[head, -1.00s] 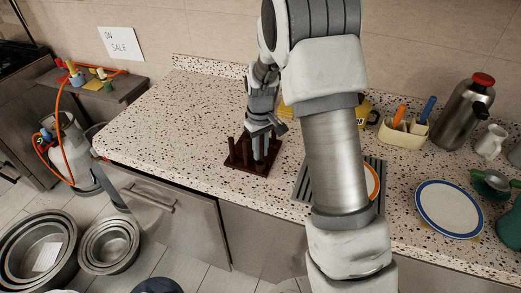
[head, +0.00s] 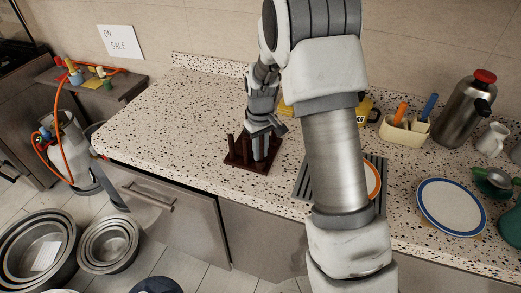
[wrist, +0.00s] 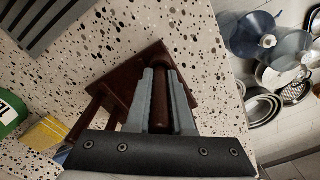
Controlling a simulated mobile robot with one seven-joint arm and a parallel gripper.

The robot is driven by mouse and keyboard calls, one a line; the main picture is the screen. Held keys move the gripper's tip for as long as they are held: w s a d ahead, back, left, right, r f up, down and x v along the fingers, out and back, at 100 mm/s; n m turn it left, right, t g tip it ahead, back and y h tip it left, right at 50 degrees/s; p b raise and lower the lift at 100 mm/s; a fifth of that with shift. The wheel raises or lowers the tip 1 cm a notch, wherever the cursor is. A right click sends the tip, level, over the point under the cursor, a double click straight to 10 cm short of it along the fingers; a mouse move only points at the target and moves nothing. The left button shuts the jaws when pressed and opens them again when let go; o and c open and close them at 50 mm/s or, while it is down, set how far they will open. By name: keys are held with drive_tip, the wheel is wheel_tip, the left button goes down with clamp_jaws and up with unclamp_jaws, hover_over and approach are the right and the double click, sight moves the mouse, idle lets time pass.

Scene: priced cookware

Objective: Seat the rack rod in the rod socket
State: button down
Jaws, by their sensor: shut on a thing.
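A dark brown rack with a square base (head: 238,163) and upright rods sits on the counter; the base also shows in the wrist view (wrist: 134,72). My gripper (head: 261,158) points down over the right part of the base. In the wrist view my gripper (wrist: 163,85) has its two grey fingers closed on either side of a brown rack rod (wrist: 160,105). The rod's far end points at the base. The fingers and the viewing angle hide the socket, so I cannot tell whether the rod is in it. Another upright rod (head: 231,147) stands left of my gripper.
A grey slatted rack (head: 378,172) with an orange-rimmed plate lies right of the brown rack, partly behind my arm. A yellow object (head: 364,106) stands behind my arm. The counter left of the brown rack is clear; its front edge is close to the base.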

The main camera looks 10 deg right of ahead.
drive_tip(key=shift+f, duration=0.4)
drive_tip(key=c, duration=0.7)
unclamp_jaws()
wheel_tip(320, 180, up, 17)
drive_tip(key=shift+r, duration=0.25)
